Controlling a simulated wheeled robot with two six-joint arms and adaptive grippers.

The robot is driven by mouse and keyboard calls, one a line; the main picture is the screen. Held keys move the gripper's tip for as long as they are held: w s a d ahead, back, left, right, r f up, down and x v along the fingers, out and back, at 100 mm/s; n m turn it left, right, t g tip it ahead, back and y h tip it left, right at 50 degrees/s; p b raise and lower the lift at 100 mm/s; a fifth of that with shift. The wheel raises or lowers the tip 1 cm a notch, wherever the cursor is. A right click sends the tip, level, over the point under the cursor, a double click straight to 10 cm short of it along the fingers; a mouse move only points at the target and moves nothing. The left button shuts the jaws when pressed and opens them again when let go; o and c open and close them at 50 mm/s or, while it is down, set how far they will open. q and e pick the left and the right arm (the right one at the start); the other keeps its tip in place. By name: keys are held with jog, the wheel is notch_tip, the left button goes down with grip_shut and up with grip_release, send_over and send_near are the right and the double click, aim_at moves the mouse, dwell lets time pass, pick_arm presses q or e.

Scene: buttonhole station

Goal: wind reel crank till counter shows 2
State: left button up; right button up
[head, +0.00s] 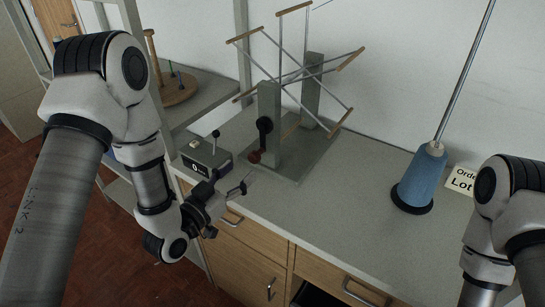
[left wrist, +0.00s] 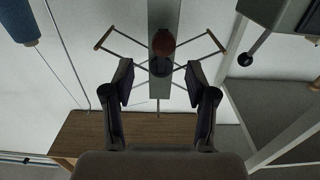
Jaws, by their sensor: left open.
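The reel (head: 290,75), with metal spokes and wooden bars, stands between two grey posts on a grey base plate. Its black crank (head: 264,126) is on the near post and hangs down to a dark red knob (head: 254,157). The counter (head: 205,158) is a grey box left of the reel; its small display seems to read 0. My left gripper (head: 243,186) is open and empty, in front of the knob and apart from it. In the left wrist view the red knob (left wrist: 163,42) shows beyond and between the open fingers (left wrist: 160,84).
A blue thread cone (head: 422,178) with a tall metal rod stands right of the reel, beside a small card (head: 462,180). A lever with a black ball (head: 216,134) rises from the counter. A shelf at left holds a round wooden stand (head: 175,89). The worktop between reel and cone is clear.

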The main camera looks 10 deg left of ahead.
aim_at(252, 158)
pick_arm(q)
jog(key=shift+w+a+r+p, duration=0.15)
jog(key=shift+w+p, duration=0.3)
jog(key=shift+w, duration=0.65)
jog(key=x, duration=0.2)
jog(key=d+p+x, duration=0.1)
jog(key=x, duration=0.2)
jog(key=shift+w, duration=0.2)
jog(key=shift+a+f, duration=0.2)
jog(key=shift+a, duration=0.05)
jog(key=shift+d, duration=0.15)
grip_shut()
pick_arm(e)
notch_tip(252, 158, up, 2)
jog(key=shift+a+r, duration=0.1)
jog(key=shift+a, duration=0.05)
